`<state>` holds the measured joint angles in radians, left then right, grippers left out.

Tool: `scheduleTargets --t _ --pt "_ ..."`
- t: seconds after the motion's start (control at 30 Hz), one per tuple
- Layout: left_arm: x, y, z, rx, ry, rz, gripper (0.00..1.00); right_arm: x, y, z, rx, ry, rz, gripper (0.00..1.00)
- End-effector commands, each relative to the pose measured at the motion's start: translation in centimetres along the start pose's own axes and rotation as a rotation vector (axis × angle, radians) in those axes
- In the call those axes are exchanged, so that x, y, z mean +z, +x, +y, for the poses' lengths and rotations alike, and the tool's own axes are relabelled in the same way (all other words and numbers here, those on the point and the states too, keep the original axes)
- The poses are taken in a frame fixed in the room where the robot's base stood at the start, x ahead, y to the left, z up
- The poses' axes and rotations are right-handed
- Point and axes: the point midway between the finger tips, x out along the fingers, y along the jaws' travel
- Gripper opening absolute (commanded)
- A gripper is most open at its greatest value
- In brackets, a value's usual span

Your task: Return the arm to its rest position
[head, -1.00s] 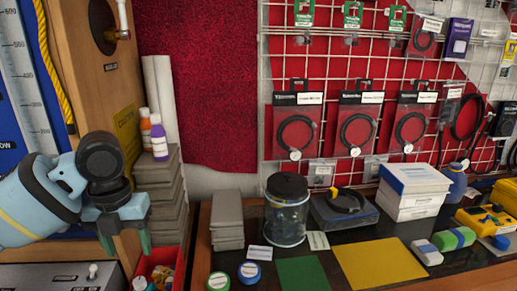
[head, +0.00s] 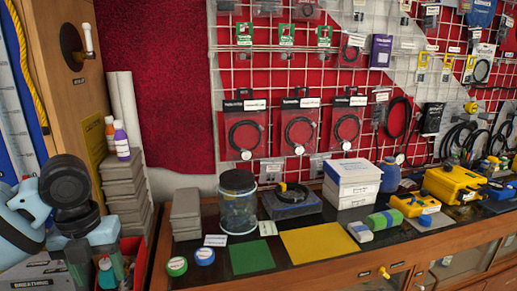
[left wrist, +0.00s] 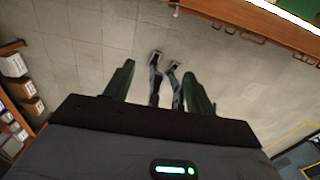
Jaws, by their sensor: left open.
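My left gripper (head: 95,267) is at the lower left of the head view, in front of the red bin and left of the bench. Its light blue and black wrist is above its dark green fingers, which point down. In the left wrist view, the two fingers (left wrist: 157,88) are spread apart with nothing between them. Below them are the tiled floor and what look like dark legs and shoes. My right gripper is not in either view.
A red bin (head: 133,250) stands close by the left gripper. The bench holds a glass jar (head: 238,210), grey blocks (head: 186,215), a green mat (head: 251,257) and a yellow mat (head: 318,243). A wooden cabinet (head: 75,90) rises at the left. Open floor (left wrist: 120,30) shows in the left wrist view.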

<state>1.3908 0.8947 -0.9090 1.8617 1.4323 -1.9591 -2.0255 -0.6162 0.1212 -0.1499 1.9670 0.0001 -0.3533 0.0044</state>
Motion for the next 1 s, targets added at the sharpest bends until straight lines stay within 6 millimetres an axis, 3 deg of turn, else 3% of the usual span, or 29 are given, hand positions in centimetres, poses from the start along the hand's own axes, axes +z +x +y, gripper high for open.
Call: scheduleTargets --t 0.03,0.27,0.47,0.73,1.0 --pt "-0.1 1.6 -0.9 -0.018 -0.026 0.007 0.56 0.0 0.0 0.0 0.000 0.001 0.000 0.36" --pt "0.0 6.7 -4.5 -0.127 -0.195 -0.009 0.56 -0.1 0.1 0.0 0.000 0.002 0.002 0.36" --pt "-0.9 12.7 -8.4 -0.270 -0.422 0.004 0.56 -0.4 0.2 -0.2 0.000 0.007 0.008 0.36" --pt "-3.6 21.0 -13.0 -0.500 -0.846 0.074 0.56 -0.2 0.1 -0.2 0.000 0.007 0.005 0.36" --pt "-7.6 27.8 -14.5 -0.693 -1.313 0.179 0.56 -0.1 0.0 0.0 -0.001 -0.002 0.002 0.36"
